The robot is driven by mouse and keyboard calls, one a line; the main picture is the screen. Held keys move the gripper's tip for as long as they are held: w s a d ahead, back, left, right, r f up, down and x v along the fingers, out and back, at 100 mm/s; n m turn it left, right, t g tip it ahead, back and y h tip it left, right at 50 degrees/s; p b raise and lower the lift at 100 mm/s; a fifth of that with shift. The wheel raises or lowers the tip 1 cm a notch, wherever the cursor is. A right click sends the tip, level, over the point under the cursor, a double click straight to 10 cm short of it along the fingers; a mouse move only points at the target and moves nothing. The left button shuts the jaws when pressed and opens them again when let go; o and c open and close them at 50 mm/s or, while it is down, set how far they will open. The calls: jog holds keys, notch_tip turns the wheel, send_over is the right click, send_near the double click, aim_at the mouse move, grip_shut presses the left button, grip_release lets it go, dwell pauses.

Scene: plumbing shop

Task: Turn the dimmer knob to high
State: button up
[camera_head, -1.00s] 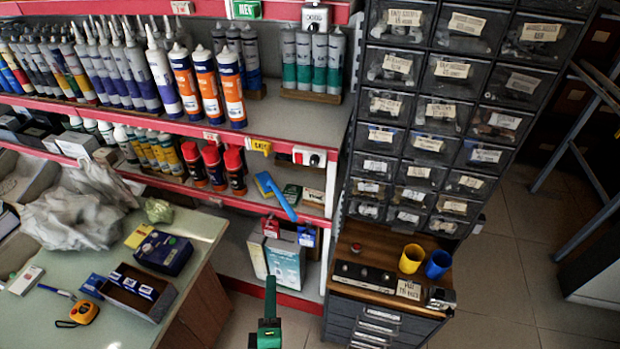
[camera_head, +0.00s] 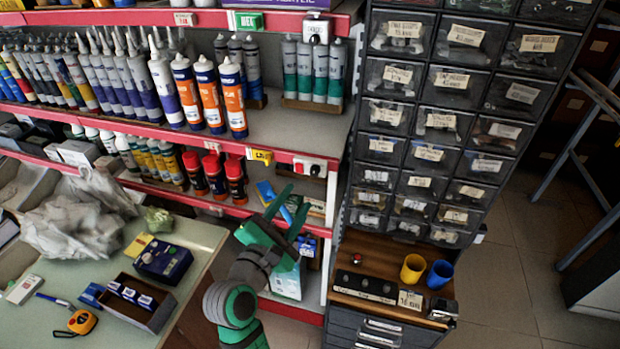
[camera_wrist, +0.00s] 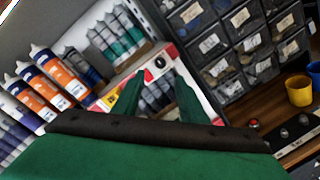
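A small white and red unit with a round black knob (camera_head: 310,168) is fixed to the red shelf edge, right of a yellow tag. It also shows in the wrist view (camera_wrist: 157,64), just beyond my fingertips. A dark strip with several small round knobs (camera_head: 365,287) lies on the wooden cabinet top; it shows partly in the wrist view (camera_wrist: 287,137). I cannot tell for sure which is the dimmer, nor read any setting. My green gripper (camera_head: 298,198) is open, below the shelf unit, its fingers apart with nothing visible between them (camera_wrist: 160,80).
A yellow cup (camera_head: 412,268) and a blue cup (camera_head: 439,274) stand on the cabinet top beneath the labelled drawers (camera_head: 421,154). Spray cans (camera_head: 215,177) and tubes crowd the shelves at left. A counter (camera_head: 205,235) with boxes and a bag is at lower left.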

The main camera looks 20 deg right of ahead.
aim_at(313, 174)
jog(key=x, duration=0.9)
jog(key=shift+w+d, duration=0.15)
jog(key=shift+w, duration=0.05)
jog(key=shift+c, duration=0.6)
grip_shut()
